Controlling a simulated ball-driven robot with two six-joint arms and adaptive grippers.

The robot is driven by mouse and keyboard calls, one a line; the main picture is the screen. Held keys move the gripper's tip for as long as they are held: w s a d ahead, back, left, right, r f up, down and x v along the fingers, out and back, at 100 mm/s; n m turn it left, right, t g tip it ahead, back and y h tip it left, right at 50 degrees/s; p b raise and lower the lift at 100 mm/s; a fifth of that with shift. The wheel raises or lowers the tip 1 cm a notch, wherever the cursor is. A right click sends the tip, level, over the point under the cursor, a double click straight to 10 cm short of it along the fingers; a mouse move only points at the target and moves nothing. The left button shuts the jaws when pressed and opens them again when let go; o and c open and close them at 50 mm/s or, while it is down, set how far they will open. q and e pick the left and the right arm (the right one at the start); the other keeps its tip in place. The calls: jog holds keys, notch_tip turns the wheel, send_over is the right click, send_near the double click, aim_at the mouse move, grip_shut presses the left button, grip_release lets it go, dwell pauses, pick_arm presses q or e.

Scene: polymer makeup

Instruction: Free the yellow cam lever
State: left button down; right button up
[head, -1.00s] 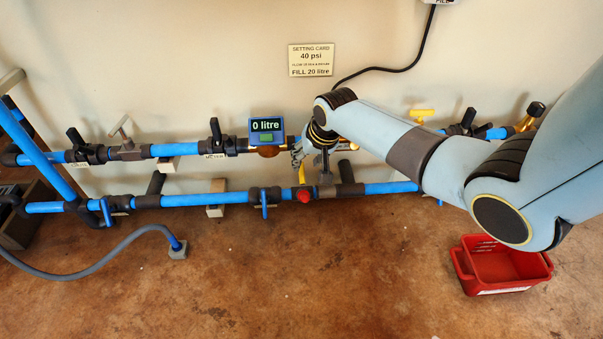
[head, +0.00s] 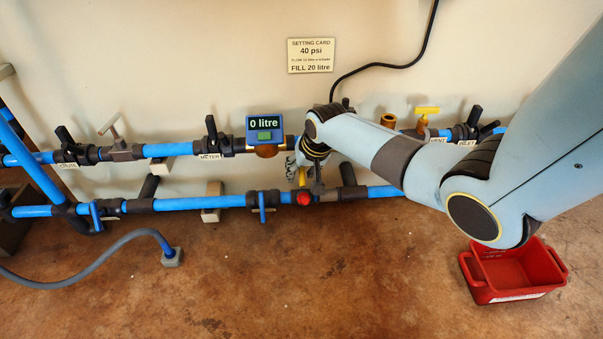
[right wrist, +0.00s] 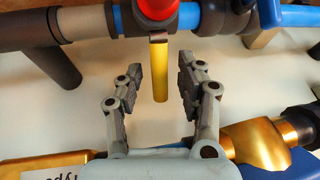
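The yellow cam lever (right wrist: 160,78) hangs from a dark fitting under the red cap (right wrist: 157,8) in the right wrist view. In the head view the lever (head: 302,178) is a small yellow strip just above the red cap (head: 304,198) on the lower pipe. My right gripper (right wrist: 159,64) is open. Its two grey fingers stand on either side of the lever, with a visible gap on each side. In the head view my right gripper (head: 304,170) is small and partly covered by its own wrist. My left gripper is not in view.
The blue meter (head: 265,128) reads 0 litre on the upper pipe, left of my right wrist. A blue valve handle (head: 262,205) is left of the red cap. A red crate (head: 515,293) stands on the floor at the right. The front floor is mostly clear.

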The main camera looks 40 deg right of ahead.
dwell(0.3)
grip_shut()
jog(key=shift+f, duration=0.1)
